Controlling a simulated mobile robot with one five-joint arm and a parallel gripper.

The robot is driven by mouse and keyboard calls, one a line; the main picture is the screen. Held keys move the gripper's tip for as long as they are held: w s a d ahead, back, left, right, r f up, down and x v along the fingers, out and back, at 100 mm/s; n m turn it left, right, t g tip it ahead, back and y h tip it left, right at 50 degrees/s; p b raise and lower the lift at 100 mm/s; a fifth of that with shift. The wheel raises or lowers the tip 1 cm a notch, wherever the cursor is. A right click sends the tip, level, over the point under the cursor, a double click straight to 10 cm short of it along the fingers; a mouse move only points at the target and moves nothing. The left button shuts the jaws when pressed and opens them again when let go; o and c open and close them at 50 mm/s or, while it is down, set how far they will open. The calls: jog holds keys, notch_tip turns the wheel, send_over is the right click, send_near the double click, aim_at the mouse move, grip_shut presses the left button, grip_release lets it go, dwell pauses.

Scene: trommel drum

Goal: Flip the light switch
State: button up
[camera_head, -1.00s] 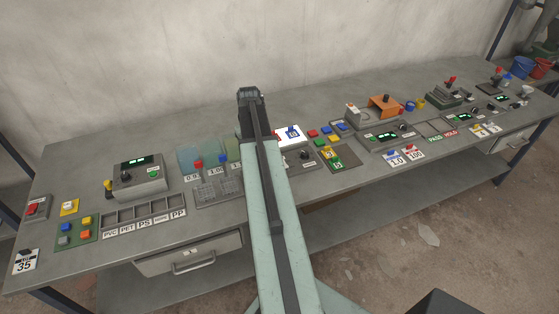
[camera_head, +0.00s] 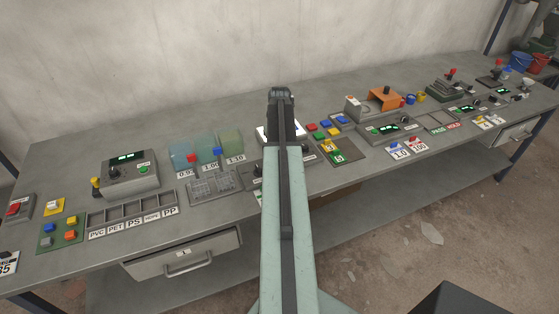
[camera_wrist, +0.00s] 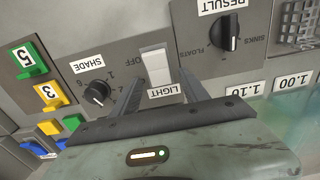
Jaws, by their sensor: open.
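The light switch (camera_wrist: 156,66) is a white rocker on a grey panel, above a label reading LIGHT (camera_wrist: 164,90) in the wrist view. My gripper (camera_wrist: 160,77) is open, with one dark finger on each side below the rocker. Nothing is between the fingers, and the rocker lies just beyond their tips. I cannot tell whether they touch the panel. In the head view my arm covers the middle of the bench and hides the switch.
A black SHADE knob (camera_wrist: 97,92) is left of the switch and a RESULT knob (camera_wrist: 225,33) is right of it. Numbered coloured tiles (camera_wrist: 30,60) lie further left. The bench (camera_head: 60,170) carries a sorting tray (camera_head: 132,216) and several control boxes.

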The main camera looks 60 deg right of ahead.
jog(key=shift+f, duration=0.55)
jog(key=shift+r, duration=0.15)
grip_shut()
jog(key=shift+s+a+t+h, duration=0.4)
jog(key=shift+a+t, duration=0.05)
jog(key=shift+t, duration=0.25)
jog(key=shift+s+a+t+h+b, duration=0.1)
jog(key=shift+s+t+h+b, duration=0.1)
jog(key=shift+t+h+b, duration=0.5)
jog(key=shift+r+t+h, duration=0.15)
jog(key=shift+t+h, duration=0.15)
jog(key=shift+t, duration=0.4)
jog(key=shift+w, duration=0.1)
